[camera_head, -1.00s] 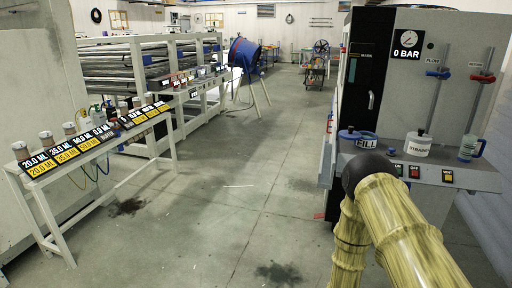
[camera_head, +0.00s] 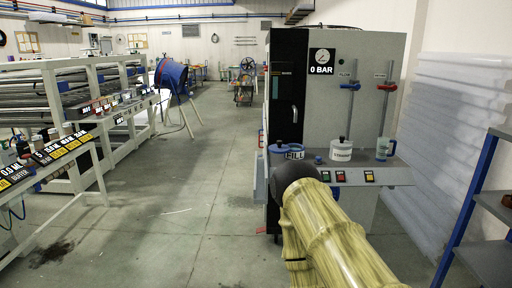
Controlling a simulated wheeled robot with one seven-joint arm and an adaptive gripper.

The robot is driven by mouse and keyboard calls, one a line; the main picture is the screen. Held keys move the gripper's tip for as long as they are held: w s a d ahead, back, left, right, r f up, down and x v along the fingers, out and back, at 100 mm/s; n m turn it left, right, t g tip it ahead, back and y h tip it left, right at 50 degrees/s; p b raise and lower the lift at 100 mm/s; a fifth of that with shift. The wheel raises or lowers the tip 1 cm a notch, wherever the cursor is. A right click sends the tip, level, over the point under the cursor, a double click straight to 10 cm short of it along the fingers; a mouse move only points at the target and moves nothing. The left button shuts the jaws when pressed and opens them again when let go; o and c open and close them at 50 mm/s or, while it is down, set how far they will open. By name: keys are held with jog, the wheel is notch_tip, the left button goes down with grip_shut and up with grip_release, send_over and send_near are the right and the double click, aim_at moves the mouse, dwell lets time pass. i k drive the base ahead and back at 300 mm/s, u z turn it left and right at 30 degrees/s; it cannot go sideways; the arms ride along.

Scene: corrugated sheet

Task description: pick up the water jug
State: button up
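A clear bluish jug with a handle (camera_head: 386,148) stands upright on the right end of the grey machine's shelf (camera_head: 400,176). It looks like the water jug, but I see no readable label on it. To its left on the shelf stand a white pot marked STRAINER or similar (camera_head: 341,151) and a blue-lidded container by the FILL sign (camera_head: 282,150). My yellow arm with its dark rounded joint rises in front of the shelf's left part. My gripper is not visible, and nothing in view touches the jug.
The grey machine (camera_head: 345,90) has a 0 BAR gauge and blue and red valve handles. A blue-framed rack (camera_head: 465,215) stands at right by a translucent corrugated wall (camera_head: 450,120). Tables with labels (camera_head: 60,165) line the left.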

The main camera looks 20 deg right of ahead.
aim_at(383, 142)
jog(key=z, duration=1.4)
